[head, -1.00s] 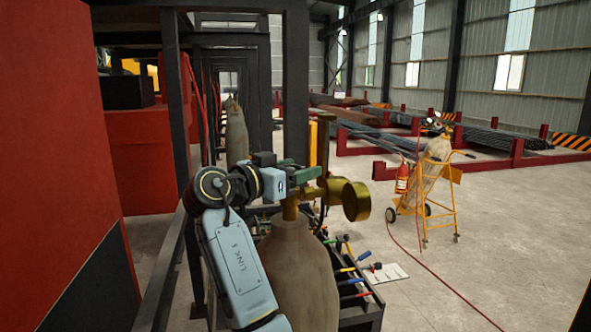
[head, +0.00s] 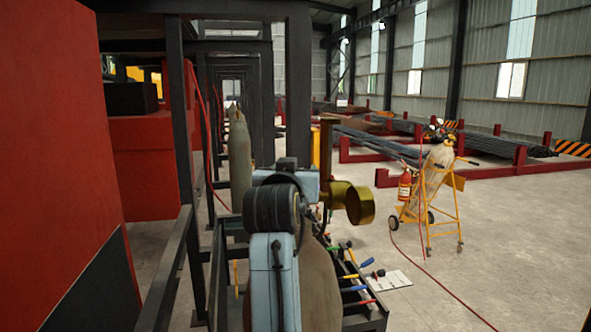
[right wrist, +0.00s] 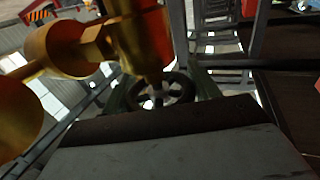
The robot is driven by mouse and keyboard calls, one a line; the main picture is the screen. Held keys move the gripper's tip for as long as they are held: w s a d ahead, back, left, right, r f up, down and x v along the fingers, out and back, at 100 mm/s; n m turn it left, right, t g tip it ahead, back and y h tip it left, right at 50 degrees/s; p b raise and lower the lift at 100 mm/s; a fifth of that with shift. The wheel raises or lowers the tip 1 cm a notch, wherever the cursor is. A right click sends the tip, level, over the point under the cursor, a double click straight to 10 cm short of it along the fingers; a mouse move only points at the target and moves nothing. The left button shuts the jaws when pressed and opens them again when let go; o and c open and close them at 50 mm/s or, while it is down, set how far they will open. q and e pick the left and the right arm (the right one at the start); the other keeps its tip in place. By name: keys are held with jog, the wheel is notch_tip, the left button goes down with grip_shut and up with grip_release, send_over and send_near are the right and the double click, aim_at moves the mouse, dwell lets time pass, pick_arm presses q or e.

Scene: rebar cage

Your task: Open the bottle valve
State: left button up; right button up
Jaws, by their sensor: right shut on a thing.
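The tall grey-brown gas bottle (head: 322,285) stands upright in the head view, its left side hidden behind my right arm. Its brass regulator and gauge (head: 358,204) stick out to the right at the top. In the right wrist view, the spoked valve handwheel (right wrist: 160,102) lies below the brass valve body (right wrist: 143,40). My right gripper (right wrist: 161,91) has its greenish fingers on either side of the wheel and is shut on it. In the head view, my wrist hides the fingers and the handwheel. My left gripper is in neither view.
A dark rack with tools (head: 362,290) stands to the right of the bottle. A second grey bottle (head: 240,160) stands behind, beside dark steel posts. A yellow cylinder cart (head: 432,195) is at the right on open floor. A red block (head: 55,130) fills the left.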

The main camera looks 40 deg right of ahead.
jog(key=shift+r+n+t+y+p, duration=0.1)
jog(key=shift+n+t+y+p, duration=0.35)
jog(key=shift+n+t+y, duration=0.6)
jog(key=shift+a+n+t+y, duration=0.1)
jog(key=shift+n+t+y, duration=0.7)
jog(key=shift+y, duration=0.25)
jog(key=shift+w+a+n+t+y+p, duration=0.15)
jog(key=shift+n+t+y, duration=0.45)
jog(key=shift+n+y, duration=0.65)
jog(key=shift+w+a+n+t+y+p, duration=0.15)
jog(key=shift+n+t+y, duration=0.5)
jog(key=shift+y, duration=1)
jog(key=shift+a+n+y, duration=0.1)
jog(key=shift+n+y, duration=0.15)
jog(key=shift+y, duration=0.05)
jog(key=o, duration=1)
jog(key=shift+c, duration=0.2)
notch_tip(320, 180, up, 10)
jog(key=shift+f+b, duration=0.1)
jog(key=shift+b, duration=0.3)
jog(key=shift+f, duration=0.1)
